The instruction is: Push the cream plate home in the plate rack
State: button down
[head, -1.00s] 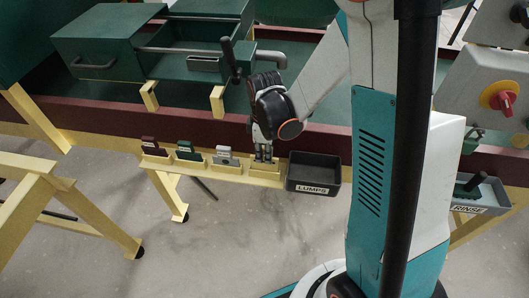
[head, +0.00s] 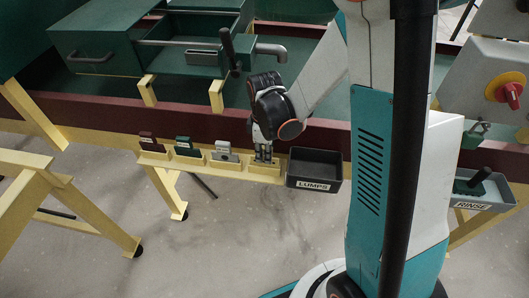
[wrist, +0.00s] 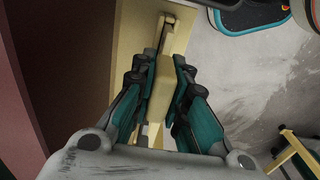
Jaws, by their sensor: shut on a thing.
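The plate rack (head: 203,161) is a pale yellow rail with slotted blocks along the front of the maroon beam. A maroon plate (head: 148,143), a green plate (head: 184,148) and a pale grey plate (head: 223,151) stand in its blocks. My gripper (head: 263,154) points down over the rightmost block. In the wrist view the teal-backed fingers close from both sides on the cream plate (wrist: 160,90). The fingers mostly hide the plate in the head view. How deep it sits in its slot cannot be told.
A dark bin labelled LUMPS (head: 315,168) stands just right of my gripper. A grey tray labelled RINSE (head: 482,195) and a red switch (head: 511,93) are farther right. Green machinery (head: 150,45) stands behind the maroon beam. A yellow trestle (head: 45,200) stands at left.

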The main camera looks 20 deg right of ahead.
jog(key=shift+f, duration=0.25)
jog(key=c, duration=1.5)
grip_release()
jog(key=shift+r, duration=0.15)
notch_tip(320, 180, up, 12)
jog(key=shift+f, duration=0.1)
jog(key=s+r+m+t, duration=0.2)
jog(key=s+r+m, duration=0.1)
jog(key=s+m, duration=0.1)
jog(key=s+r+m+t, duration=0.2)
jog(key=s+r+m, duration=0.1)
jog(key=s+m, duration=0.1)
jog(key=s+r+m+t, duration=0.3)
jog(key=s+r+m, duration=0.1)
jog(key=s, duration=0.1)
jog(key=shift+s+d, duration=0.1)
jog(key=shift+s, duration=0.15)
